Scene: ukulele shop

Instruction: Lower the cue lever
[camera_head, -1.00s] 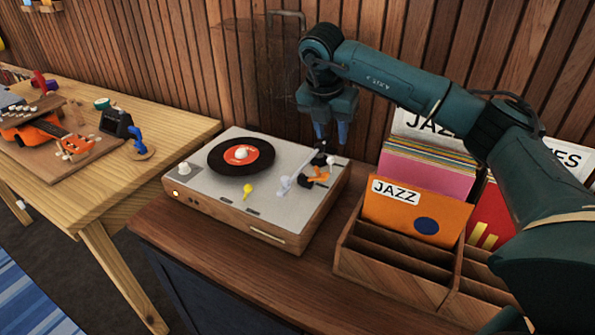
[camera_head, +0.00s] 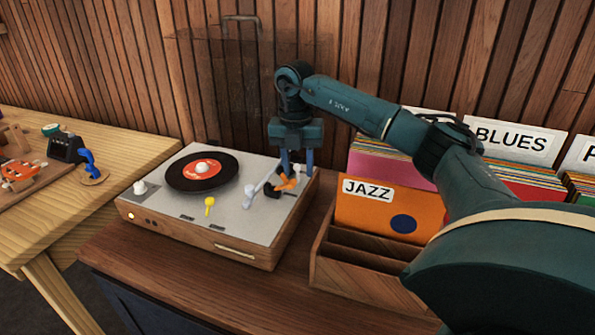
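The turntable (camera_head: 165,220) has a grey top, a wooden base and a black record with a red label (camera_head: 201,172). A pale tonearm (camera_head: 257,190) lies to the right of the record. A small orange lever-like part (camera_head: 287,181) sits beside it on dark fittings; I take it for the cue lever. My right gripper (camera_head: 297,167) points down over the deck's back right corner, its two blue fingers apart. Its fingertips are right at the orange part; I cannot tell whether they touch it. My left gripper is not in view.
A wooden record crate (camera_head: 345,268) with a JAZZ divider (camera_head: 372,206) is close on the right. A wooden wall is behind. A workbench (camera_head: 130,143) with instrument parts (camera_head: 20,177) stands left.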

